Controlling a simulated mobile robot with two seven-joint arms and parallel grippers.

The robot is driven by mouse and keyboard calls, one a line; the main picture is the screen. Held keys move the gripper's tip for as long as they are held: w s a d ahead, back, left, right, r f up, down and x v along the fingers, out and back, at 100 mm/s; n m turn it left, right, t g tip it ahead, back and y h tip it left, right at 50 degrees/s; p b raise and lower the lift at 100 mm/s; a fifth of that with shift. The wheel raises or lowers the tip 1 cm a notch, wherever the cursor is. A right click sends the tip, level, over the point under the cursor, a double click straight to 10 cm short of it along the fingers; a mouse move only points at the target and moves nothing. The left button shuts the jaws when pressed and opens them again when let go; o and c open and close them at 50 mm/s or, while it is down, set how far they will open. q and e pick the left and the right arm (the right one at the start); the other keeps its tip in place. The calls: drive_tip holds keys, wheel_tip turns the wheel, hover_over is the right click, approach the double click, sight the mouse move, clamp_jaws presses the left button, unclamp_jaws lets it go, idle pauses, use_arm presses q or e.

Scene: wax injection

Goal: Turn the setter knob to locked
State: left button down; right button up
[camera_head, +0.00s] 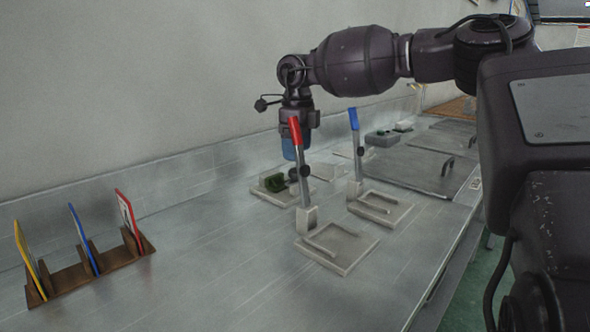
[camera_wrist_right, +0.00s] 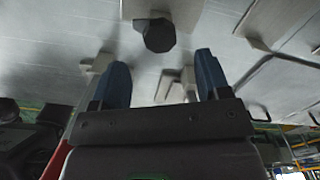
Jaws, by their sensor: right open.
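A dark faceted knob (camera_wrist_right: 158,35) sits on a pale block (camera_wrist_right: 160,8) at the top of the right wrist view. My right gripper (camera_wrist_right: 163,82) is open there, its two blue fingers apart and empty; the knob appears ahead of the gap between them, not gripped. In the head view my right gripper (camera_head: 290,149) points down behind the red lever (camera_head: 295,132), which partly covers it. Below it a small dark shape (camera_head: 293,174) beside a green part may be the knob, but the lever's stem partly hides it. I cannot read the knob's setting. My left gripper is out of view.
The red lever's pale base (camera_head: 338,246) stands in front, with a blue lever (camera_head: 354,119) to its right. A wooden rack (camera_head: 90,272) holds coloured cards at left. A grey wall (camera_head: 120,90) runs behind the bench. The bench between rack and bases is clear.

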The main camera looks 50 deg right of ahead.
sight(295, 177)
drive_tip(key=shift+f, duration=2.75)
drive_tip(key=c, duration=0.9)
